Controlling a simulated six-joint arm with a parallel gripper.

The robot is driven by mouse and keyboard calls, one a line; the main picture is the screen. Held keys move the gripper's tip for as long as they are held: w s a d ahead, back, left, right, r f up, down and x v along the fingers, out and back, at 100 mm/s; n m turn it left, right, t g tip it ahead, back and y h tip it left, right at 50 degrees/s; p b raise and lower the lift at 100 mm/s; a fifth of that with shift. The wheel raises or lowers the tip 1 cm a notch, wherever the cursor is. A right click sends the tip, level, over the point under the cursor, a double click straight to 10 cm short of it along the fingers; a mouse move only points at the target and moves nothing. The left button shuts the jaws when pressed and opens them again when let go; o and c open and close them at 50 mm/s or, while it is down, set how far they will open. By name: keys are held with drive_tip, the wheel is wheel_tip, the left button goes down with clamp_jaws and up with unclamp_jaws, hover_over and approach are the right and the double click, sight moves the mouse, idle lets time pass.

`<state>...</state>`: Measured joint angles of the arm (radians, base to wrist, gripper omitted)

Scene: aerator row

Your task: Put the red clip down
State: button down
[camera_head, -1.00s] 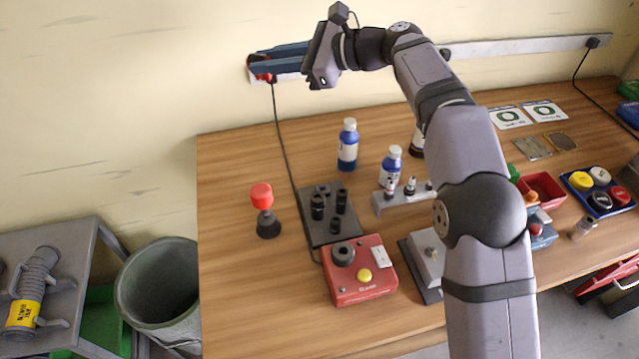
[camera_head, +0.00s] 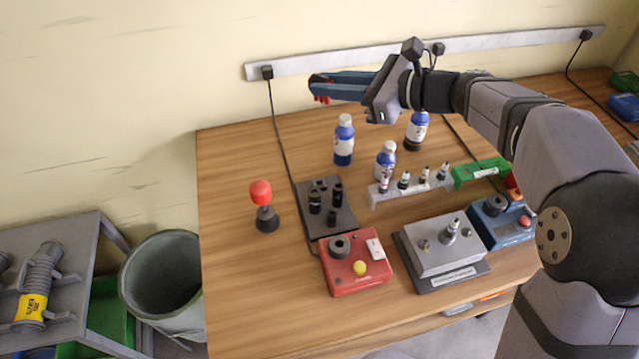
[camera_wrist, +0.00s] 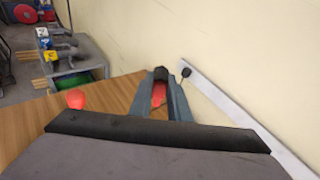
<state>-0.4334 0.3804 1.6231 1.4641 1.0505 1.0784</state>
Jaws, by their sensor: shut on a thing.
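My gripper (camera_head: 318,87) is high above the back of the wooden table, near the wall, with its fingers pointing left. It is shut on the red clip (camera_head: 320,98), of which only small red parts show below the fingertips in the head view. In the wrist view the red clip (camera_wrist: 158,95) shows between the two fingers (camera_wrist: 160,85). Much of the clip is hidden by the fingers. The clip is in the air, apart from the table (camera_head: 235,165).
Below stand blue-labelled bottles (camera_head: 344,140), a black block with dark holders (camera_head: 326,208), a red box with a yellow button (camera_head: 357,264) and a red-topped post (camera_head: 262,195). A power rail (camera_head: 350,57) runs along the wall. The table's left side is clear; a bin (camera_head: 163,280) stands beyond it.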

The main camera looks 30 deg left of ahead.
drive_tip(key=s+d+f+m, duration=0.1)
drive_tip(key=s+f, duration=0.3)
drive_tip(key=f, duration=0.4)
drive_tip(key=shift+d+f+m, duration=0.25)
drive_tip(key=shift+d+m, duration=0.05)
drive_tip(key=shift+d, duration=0.3)
drive_tip(key=shift+s, duration=0.1)
drive_tip(key=shift+f, duration=0.1)
drive_tip(key=shift+f+p, duration=0.6)
drive_tip(key=shift+f, duration=4.25)
drive_tip(key=shift+f, duration=0.15)
drive_tip(key=shift+f+b, duration=0.35)
drive_tip(key=shift+b, duration=0.15)
